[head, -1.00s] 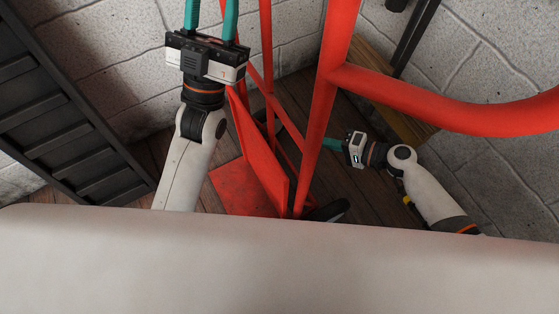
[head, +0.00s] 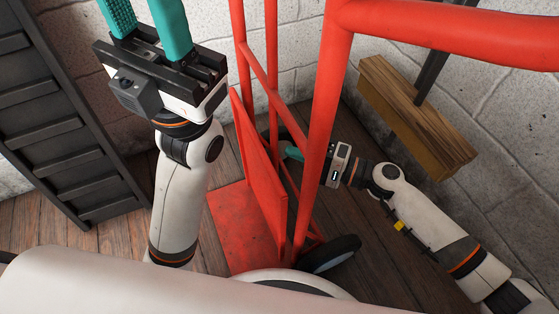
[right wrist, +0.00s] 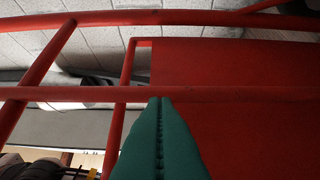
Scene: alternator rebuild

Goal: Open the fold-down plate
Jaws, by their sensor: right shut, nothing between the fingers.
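A red hand truck stands upright, and its tubular frame (head: 325,120) runs up the middle of the head view. A flat red panel, the fold-down plate (head: 259,165), stands nearly upright along the frame. It also fills the right of the right wrist view (right wrist: 245,125). My right gripper (head: 293,153) reaches in from the right behind a frame post, its teal fingertips close to the panel's back. In the right wrist view its fingers (right wrist: 160,105) are shut and empty, at a red crossbar; contact is unclear. My left gripper (head: 145,20) is raised and open, its fingertips cut off.
A lower red plate (head: 240,225) lies flat at the floor. A black wheel (head: 330,255) is at the truck's base. A dark ribbed rack (head: 65,130) leans at left. A wooden block (head: 415,115) is by the grey wall at right. Wooden floor shows between.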

